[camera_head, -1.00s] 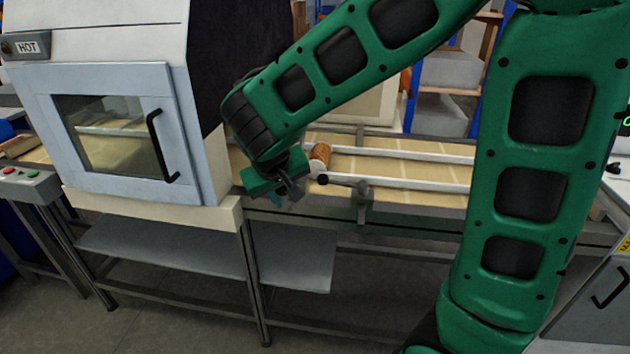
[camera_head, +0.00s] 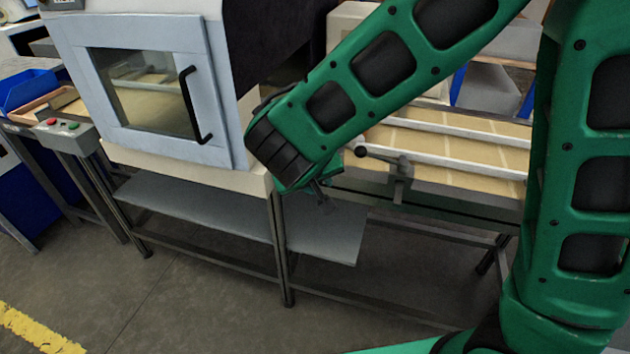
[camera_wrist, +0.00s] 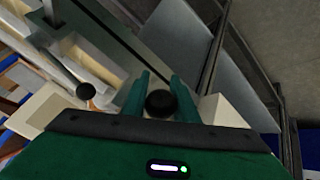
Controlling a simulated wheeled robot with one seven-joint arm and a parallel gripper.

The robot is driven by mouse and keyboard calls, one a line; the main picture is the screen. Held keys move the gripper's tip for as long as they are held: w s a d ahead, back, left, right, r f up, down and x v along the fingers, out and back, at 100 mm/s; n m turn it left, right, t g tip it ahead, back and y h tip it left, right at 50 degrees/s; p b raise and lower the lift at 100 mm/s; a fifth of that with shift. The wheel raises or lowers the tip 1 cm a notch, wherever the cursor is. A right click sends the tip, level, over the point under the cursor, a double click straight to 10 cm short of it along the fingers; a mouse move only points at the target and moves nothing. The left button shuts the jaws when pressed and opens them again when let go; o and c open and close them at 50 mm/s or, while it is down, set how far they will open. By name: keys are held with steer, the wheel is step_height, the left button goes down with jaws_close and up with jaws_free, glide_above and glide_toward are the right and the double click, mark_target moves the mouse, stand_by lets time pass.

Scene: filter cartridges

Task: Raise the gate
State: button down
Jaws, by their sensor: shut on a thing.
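In the wrist view, the two green fingers of my gripper (camera_wrist: 160,88) are shut on a round black knob (camera_wrist: 160,103). In the head view, my gripper (camera_head: 320,195) is below the conveyor's near edge, mostly hidden by my wrist. A lever with a black ball end (camera_head: 360,151) sits on a grey bracket (camera_head: 400,175) at the conveyor edge, right of my gripper. Its dark ball (camera_wrist: 86,90) seems to show left of the fingers in the wrist view, apart from them. I cannot make out the gate itself; my arm covers that part of the conveyor.
The conveyor (camera_head: 440,147) with pale rails runs to the right. A white oven with a glass door (camera_head: 145,90) stands left of my gripper. A grey shelf (camera_head: 200,212) lies under it, among metal table legs. A button box (camera_head: 65,135) is at far left.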

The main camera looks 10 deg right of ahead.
steer(key=shift+w+d+r, duration=0.2)
steer(key=shift+w+d, duration=0.1)
steer(key=shift+w, duration=0.05)
stand_by(0.6)
steer(key=c, duration=1.7)
jaws_free()
steer(key=shift+o, duration=1.3)
steer(key=shift+w+f, duration=0.1)
steer(key=v, duration=1.1)
steer(key=shift+a+f, duration=0.1)
steer(key=shift+f, duration=0.05)
